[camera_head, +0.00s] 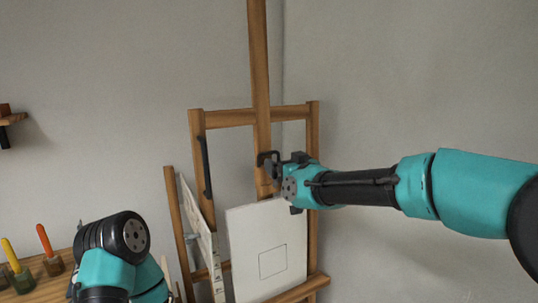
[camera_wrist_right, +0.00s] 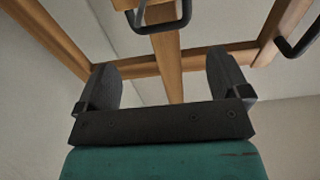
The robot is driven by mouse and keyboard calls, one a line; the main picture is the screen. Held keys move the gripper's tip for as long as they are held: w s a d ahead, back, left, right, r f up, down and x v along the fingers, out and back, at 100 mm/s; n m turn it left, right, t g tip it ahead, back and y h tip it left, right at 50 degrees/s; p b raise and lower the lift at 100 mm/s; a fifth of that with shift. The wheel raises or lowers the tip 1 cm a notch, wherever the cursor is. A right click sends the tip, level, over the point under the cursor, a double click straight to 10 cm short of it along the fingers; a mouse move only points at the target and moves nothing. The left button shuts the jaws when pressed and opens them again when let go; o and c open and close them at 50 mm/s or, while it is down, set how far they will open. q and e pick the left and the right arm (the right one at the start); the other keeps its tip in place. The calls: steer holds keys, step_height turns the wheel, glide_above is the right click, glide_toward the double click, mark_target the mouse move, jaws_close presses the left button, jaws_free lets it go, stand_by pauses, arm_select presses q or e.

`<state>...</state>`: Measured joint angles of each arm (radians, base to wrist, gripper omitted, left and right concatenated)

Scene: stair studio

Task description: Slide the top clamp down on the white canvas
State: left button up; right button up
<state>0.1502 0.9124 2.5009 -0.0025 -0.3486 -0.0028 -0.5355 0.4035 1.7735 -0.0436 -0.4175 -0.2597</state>
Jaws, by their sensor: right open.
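The white canvas (camera_head: 268,235) stands on a wooden easel, with a square outline drawn on it. The top clamp, a wooden block with a black loop handle (camera_head: 268,157), is on the easel's central mast above the canvas. My right gripper (camera_head: 280,168) is at the mast beside this handle and hides part of the clamp. In the right wrist view the fingers (camera_wrist_right: 165,80) are open with nothing between them, and the clamp handle (camera_wrist_right: 160,22) lies beyond the fingertips. My left arm shows at the lower left, but its gripper is not visible.
The easel's wooden frame (camera_head: 230,117) surrounds the mast. A black handle (camera_head: 205,165) is on its left post. Another panel (camera_head: 197,225) leans at the left. Jars with coloured handles (camera_head: 48,255) stand on a wooden surface at far left. The wall behind is plain.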

mark_target(269, 153)
steer(key=x, duration=0.9)
steer(key=shift+w+a, duration=0.15)
steer(key=shift+w, duration=0.1)
steer(key=shift+c, duration=0.3)
